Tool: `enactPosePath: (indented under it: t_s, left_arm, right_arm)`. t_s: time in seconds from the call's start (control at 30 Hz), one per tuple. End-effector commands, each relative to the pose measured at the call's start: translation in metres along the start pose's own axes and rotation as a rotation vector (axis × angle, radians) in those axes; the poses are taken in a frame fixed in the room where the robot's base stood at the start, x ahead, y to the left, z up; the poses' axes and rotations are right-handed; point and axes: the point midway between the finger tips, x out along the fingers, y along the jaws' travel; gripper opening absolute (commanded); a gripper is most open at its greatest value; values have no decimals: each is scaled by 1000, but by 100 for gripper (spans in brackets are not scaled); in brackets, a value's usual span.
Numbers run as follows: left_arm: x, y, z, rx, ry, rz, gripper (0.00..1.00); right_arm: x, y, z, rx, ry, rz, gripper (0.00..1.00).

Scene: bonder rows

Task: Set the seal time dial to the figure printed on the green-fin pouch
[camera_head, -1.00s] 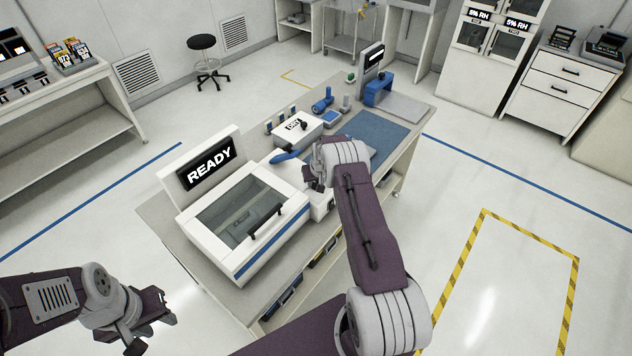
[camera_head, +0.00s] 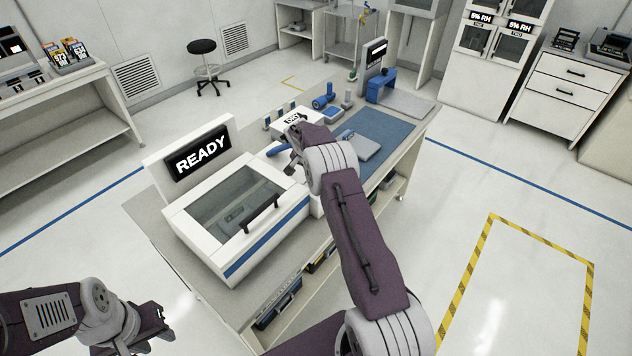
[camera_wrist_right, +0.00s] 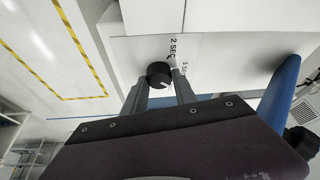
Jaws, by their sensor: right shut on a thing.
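The seal time dial (camera_wrist_right: 160,74) is a small black knob on a white face in the right wrist view. The printed marks "2 SEC" and "3 SEC" stand beside it. Its exact setting is too small to read. My right gripper (camera_wrist_right: 159,88) is shut on the dial, one finger on each side. In the head view my right gripper (camera_head: 293,158) is over the white sealer by its blue handle (camera_head: 278,149), and my arm hides the dial. My left gripper (camera_head: 163,329) is empty, low at the left. I cannot make out a green-fin pouch.
A white chamber machine (camera_head: 190,222) with a "READY" screen (camera_head: 198,156) stands left of the sealer. A blue mat (camera_head: 385,128) lies to the right, with a grey flat item on it. Printed packets (camera_head: 68,52) stand on the far left bench.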

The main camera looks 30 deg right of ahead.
Motion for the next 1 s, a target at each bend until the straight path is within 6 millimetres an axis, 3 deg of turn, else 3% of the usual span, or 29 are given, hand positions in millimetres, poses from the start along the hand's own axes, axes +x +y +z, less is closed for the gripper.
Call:
enactPosePath:
  t_s: [0.1, 0.43, 1.0]
  left_arm:
    - [8, 0, 1, 0, 0, 0, 36]
    - [6, 0, 0, 0, 0, 0, 36]
    - [5, 0, 0, 0, 0, 0, 36]
  right_arm:
    - [1, -2, 0, 84, 3, 32, 0]
    - [-2, -3, -1, 255, 0, 102, 0]
    - [-1, -3, -1, 321, 0, 130, 0]
